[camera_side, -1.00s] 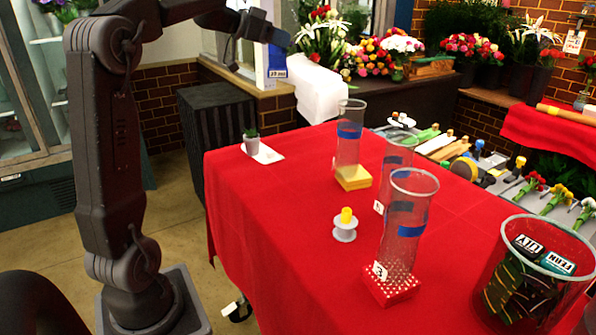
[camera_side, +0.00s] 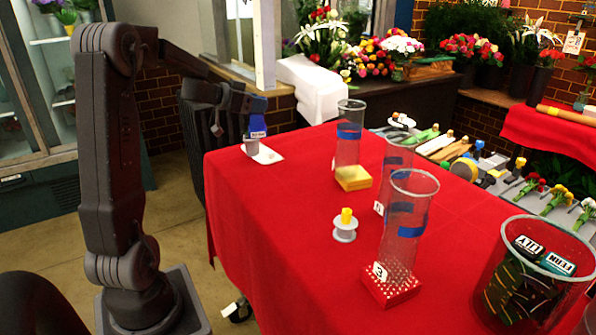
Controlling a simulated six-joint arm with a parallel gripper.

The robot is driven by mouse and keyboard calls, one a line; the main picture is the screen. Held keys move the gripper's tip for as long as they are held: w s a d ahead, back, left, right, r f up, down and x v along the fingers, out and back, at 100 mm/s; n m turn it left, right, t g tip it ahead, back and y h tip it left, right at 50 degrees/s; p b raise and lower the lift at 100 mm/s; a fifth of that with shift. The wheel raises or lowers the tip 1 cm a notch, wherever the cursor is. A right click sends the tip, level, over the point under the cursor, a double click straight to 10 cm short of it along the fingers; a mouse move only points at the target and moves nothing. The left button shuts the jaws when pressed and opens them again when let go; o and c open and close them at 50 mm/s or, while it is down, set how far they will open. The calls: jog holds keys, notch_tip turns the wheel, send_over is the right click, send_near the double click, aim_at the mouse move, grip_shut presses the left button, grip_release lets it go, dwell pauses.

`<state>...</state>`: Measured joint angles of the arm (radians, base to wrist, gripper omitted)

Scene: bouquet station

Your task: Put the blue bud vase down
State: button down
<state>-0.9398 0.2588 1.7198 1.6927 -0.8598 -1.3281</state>
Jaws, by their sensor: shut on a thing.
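My gripper (camera_side: 252,104) is shut on the blue bud vase (camera_side: 257,125), a small blue piece with a white label, at the far left corner of the red table. The vase looks upright. Its lower end overlaps a small pale pot (camera_side: 251,147) that stands on a white card (camera_side: 268,156). I cannot tell whether the vase touches the pot or is only in line with it. The top of the pot is hidden behind the vase.
Three clear glass cylinders with blue bands stand on the red table (camera_side: 270,230), one on a yellow block (camera_side: 353,178) and one on a red block (camera_side: 390,288). A spool (camera_side: 345,230) stands near them. A clear bucket (camera_side: 525,280) is at right. The left-middle cloth is clear.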

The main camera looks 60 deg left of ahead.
jog(key=shift+w+d+f, duration=1)
jog(key=shift+w+f, duration=0.65)
jog(key=shift+f, duration=0.3)
jog(key=shift+w+d+f, duration=0.95)
jog(key=shift+w+f, duration=0.75)
jog(key=shift+f, duration=0.3)
jog(key=shift+w+d+f, duration=1)
jog(key=shift+w+f, duration=0.65)
jog(key=shift+f, duration=0.3)
jog(key=shift+f, duration=0.15)
jog(key=c, duration=0.5)
grip_release()
jog(key=shift+c, duration=0.2)
